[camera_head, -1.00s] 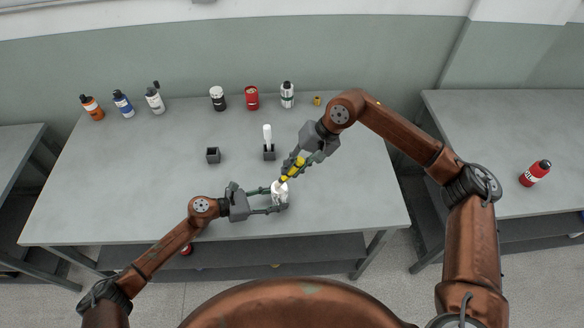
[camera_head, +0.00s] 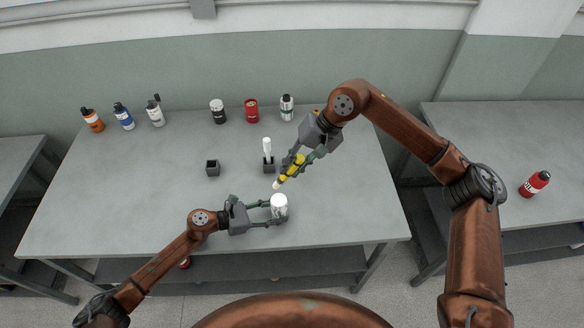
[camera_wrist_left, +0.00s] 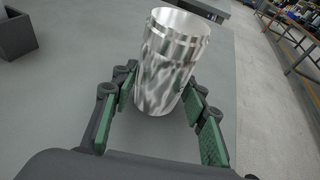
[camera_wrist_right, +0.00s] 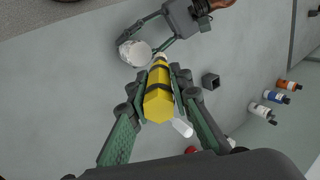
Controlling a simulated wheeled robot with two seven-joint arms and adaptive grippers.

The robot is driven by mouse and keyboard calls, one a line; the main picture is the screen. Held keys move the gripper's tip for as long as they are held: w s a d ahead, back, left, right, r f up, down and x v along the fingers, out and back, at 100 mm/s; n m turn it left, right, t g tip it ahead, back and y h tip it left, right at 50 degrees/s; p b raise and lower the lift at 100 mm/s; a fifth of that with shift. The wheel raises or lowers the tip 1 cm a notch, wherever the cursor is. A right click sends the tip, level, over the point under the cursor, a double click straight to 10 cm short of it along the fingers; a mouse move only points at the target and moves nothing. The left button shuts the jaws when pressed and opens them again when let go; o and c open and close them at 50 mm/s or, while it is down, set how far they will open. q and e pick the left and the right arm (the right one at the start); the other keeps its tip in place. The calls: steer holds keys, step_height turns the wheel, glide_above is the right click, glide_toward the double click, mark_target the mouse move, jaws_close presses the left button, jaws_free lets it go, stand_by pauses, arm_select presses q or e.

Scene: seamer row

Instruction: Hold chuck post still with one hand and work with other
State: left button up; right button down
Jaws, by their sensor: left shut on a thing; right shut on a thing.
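The chuck post is a shiny silver cylinder (camera_head: 279,203), standing near the table's front edge. In the left wrist view the post (camera_wrist_left: 170,62) is between the fingers, its upper part bare. My left gripper (camera_head: 278,209) is shut on it. My right gripper (camera_head: 298,162) is shut on a yellow tool (camera_head: 291,168) with black bands and a pale tip. The tip points down towards the post, a little apart from it in the head view. In the right wrist view the tool (camera_wrist_right: 158,97) lies between the fingers, its tip near the post (camera_wrist_right: 135,52).
A white-handled item (camera_head: 267,146) stands in a dark holder (camera_head: 268,166); an empty dark holder (camera_head: 212,168) is to its left. Several bottles and cans, including a red can (camera_head: 251,111), line the back edge. The table's left part is clear.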

arm_select(q)
steer(key=o, duration=0.9)
steer(key=shift+o, duration=0.2)
steer(key=v, duration=1.2)
steer(key=shift+s+d, duration=0.1)
